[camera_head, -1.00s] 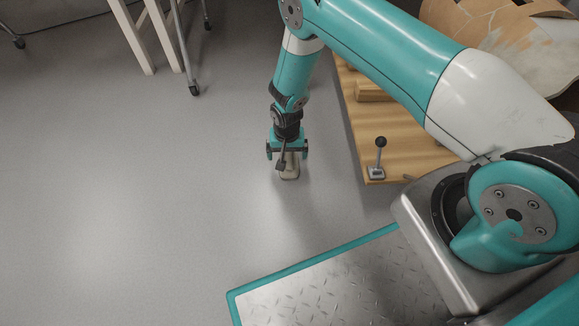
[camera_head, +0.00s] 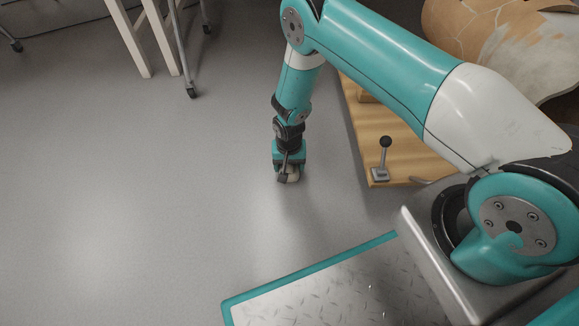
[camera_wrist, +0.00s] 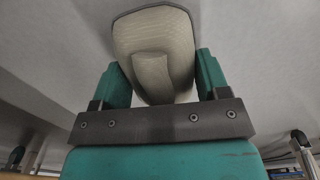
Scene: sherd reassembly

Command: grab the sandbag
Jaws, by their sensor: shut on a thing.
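The sandbag (camera_wrist: 158,50) is a pale beige, ribbed bag with a dark edge. In the wrist view it sits between the two teal fingers of my gripper (camera_wrist: 158,80). In the head view only a small pale part of the sandbag (camera_head: 293,178) shows at the end of my gripper (camera_head: 287,175), low over the grey floor. My gripper is shut on the sandbag. The gripper hides most of the bag in the head view, and I cannot tell whether it touches the floor.
A wooden board (camera_head: 372,120) with a black-knobbed lever (camera_head: 384,158) stands to the right of my gripper. A large patched pottery vessel (camera_head: 510,45) is at the upper right. White table legs (camera_head: 130,38) and a metal castered leg (camera_head: 186,60) are at the upper left. The floor at left is clear.

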